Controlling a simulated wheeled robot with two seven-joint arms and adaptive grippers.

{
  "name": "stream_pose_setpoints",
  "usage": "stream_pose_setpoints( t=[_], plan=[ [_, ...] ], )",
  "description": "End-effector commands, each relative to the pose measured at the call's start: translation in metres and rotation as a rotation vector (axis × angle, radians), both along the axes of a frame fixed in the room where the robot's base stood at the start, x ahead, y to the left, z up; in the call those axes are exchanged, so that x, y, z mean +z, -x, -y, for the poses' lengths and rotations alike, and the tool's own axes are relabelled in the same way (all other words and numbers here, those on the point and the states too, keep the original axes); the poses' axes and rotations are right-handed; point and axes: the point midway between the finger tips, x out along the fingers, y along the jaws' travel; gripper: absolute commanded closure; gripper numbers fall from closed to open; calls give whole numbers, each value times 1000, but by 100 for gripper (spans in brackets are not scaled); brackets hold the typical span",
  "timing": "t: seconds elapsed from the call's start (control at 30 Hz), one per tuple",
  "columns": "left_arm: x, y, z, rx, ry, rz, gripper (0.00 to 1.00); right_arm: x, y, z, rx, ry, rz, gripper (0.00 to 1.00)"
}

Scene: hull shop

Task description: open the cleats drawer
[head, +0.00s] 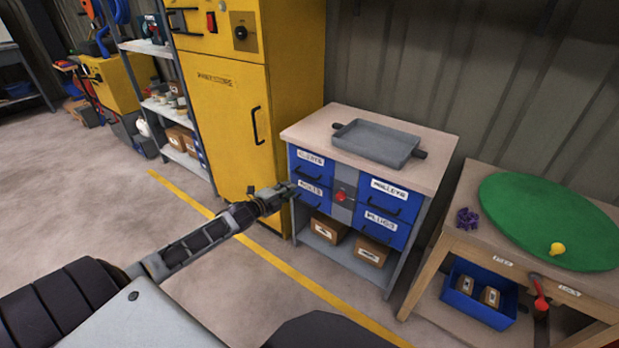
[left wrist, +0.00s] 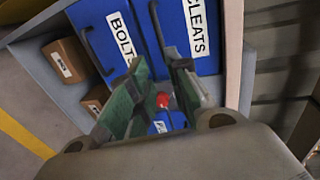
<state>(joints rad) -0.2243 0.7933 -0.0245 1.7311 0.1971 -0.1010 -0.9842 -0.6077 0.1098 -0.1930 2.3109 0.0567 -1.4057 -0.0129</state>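The cleats drawer (head: 316,169) is the blue upper-left drawer of a workbench cabinet and looks closed, its front level with its neighbours. In the left wrist view the cleats drawer (left wrist: 208,62) is turned on its side, with a dark bar handle (left wrist: 155,22). My left gripper (head: 291,187) is in front of the left drawer column, near the cleats and bolts drawers. In the left wrist view the fingers of my left gripper (left wrist: 160,66) are apart, with one end of the cleats handle appearing between their tips. I cannot tell whether they touch it. My right gripper is not in view.
The bolts drawer (head: 309,191) is below, and mallets (head: 388,204) and plugs (head: 382,231) drawers are at right. A grey tray (head: 376,143) lies on top. A yellow cabinet (head: 224,120) stands close left. A table with a green disc (head: 550,215) stands right. Floor at left is clear.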

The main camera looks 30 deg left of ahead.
Motion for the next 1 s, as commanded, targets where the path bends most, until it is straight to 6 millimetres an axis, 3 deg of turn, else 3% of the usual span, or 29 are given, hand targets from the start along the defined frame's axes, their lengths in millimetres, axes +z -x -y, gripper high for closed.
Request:
stream_pose_setpoints(
  t=[0.57,1.0],
  plan=[
    [2,-3,1,-3,-3,5,81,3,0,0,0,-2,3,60],
    [-3,-23,3,-4,-4,5,81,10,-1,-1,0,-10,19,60]
  ],
)
